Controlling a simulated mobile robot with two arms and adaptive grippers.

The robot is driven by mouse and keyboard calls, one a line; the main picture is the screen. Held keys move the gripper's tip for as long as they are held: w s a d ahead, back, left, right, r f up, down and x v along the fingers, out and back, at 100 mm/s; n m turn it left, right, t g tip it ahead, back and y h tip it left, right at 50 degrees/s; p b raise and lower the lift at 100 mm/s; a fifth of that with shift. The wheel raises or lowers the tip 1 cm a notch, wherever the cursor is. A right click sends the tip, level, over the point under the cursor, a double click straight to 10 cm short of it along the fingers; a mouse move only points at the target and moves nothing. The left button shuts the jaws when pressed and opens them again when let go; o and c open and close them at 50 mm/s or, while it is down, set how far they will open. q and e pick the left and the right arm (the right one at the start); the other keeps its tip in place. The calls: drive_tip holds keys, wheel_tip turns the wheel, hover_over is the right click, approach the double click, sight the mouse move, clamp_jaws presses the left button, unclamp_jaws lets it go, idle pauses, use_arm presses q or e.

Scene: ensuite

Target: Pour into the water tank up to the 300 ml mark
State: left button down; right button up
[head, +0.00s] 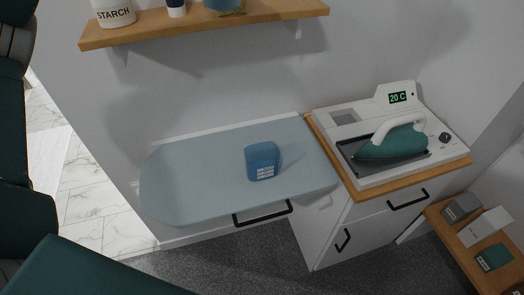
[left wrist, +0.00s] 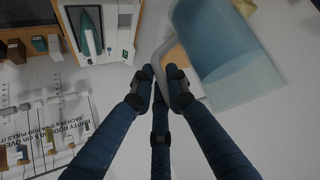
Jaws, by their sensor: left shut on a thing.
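In the left wrist view my left gripper (left wrist: 163,86) is shut on the pale handle of a translucent blue jug (left wrist: 228,58). The jug is tilted in that picture, and I cannot make out a water level or marks on it. A white ironing station (head: 370,172) with a teal iron (head: 395,143) stands on a wood-topped cabinet in the head view; its display reads 20 C. A grey rectangular recess (head: 344,118) lies at its back left; I cannot tell whether this is the water tank. My right gripper is in neither view.
A blue labelled container (head: 262,161) stands on the grey-blue ironing board (head: 195,175). A wooden wall shelf (head: 205,29) holds a starch canister (head: 113,13) and other items. A low shelf (head: 468,245) at right holds small boxes. The board's left half is clear.

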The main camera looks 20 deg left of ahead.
use_arm(q)
drive_tip(key=s+f+n+y, duration=0.1)
drive_tip(key=s+f, duration=0.1)
drive_tip(key=f, duration=0.8)
drive_tip(key=s+a+f+n+y, duration=0.1)
drive_tip(key=s+f, duration=0.2)
drive_tip(key=f, duration=0.7)
drive_tip(key=shift+a+f+n, duration=0.25)
drive_tip(key=shift+n, duration=0.15)
